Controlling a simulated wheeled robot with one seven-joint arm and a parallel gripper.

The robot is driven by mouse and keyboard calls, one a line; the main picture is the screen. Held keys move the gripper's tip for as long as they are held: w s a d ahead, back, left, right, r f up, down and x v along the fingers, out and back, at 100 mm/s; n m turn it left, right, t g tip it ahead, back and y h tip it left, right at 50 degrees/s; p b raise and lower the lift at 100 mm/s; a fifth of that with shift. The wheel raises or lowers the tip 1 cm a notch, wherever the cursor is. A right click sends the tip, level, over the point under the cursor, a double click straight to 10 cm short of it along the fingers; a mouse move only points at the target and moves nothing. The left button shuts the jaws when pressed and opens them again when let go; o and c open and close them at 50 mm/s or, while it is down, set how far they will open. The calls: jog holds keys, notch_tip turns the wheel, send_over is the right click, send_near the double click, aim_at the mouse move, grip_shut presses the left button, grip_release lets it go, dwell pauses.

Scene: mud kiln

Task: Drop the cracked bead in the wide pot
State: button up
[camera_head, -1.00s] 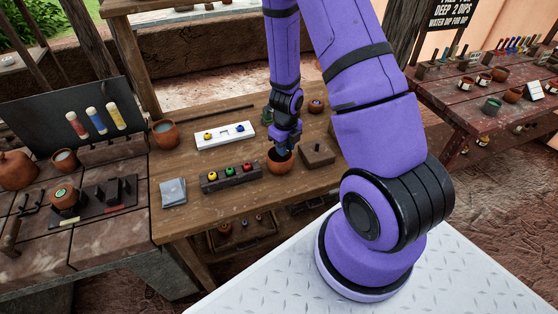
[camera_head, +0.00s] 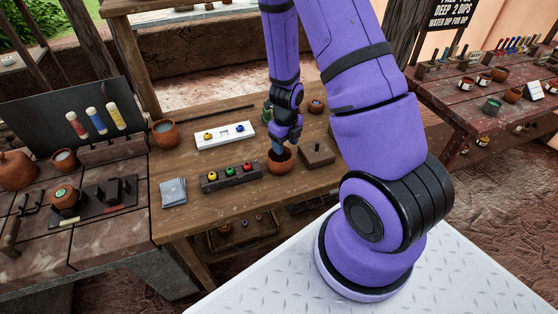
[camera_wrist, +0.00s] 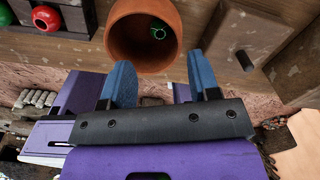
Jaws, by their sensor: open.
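The wide pot (camera_head: 281,166) is a round terracotta pot on the wooden table. In the wrist view its open mouth and inner wall (camera_wrist: 135,50) show. A small green bead (camera_wrist: 158,32) with a dark hole lies inside the pot; I cannot make out a crack on it. My gripper (camera_head: 279,150) is at the pot's mouth. In the wrist view my gripper (camera_wrist: 160,63) has its two blue fingers apart with nothing between them. The bead in the pot is hidden in the head view.
A dark rack (camera_head: 230,179) with yellow, green and red beads stands left of the pot. A white tray (camera_head: 225,141) with beads lies behind it. A brown block with a peg (camera_head: 318,154) sits close on the right.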

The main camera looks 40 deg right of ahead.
notch_tip(320, 180, up, 9)
dwell(0.6)
jog(key=shift+r, duration=0.1)
dwell(0.3)
jog(key=s+a+r+n+t+y, duration=0.15)
jog(key=a+r+n, duration=0.25)
jog(key=r+n, duration=0.45)
jog(key=s+a+r+n+t+y, duration=0.15)
jog(key=a+r+n, duration=0.25)
jog(key=r+n, duration=0.5)
jog(key=s+a+r+n+t+h, duration=0.2)
jog(key=s+r+n+h, duration=0.1)
jog(key=s+r+n, duration=1.1)
jog(key=shift+s+a+n, duration=0.4)
jog(key=shift+s+n, duration=0.4)
jog(key=shift+n, duration=0.85)
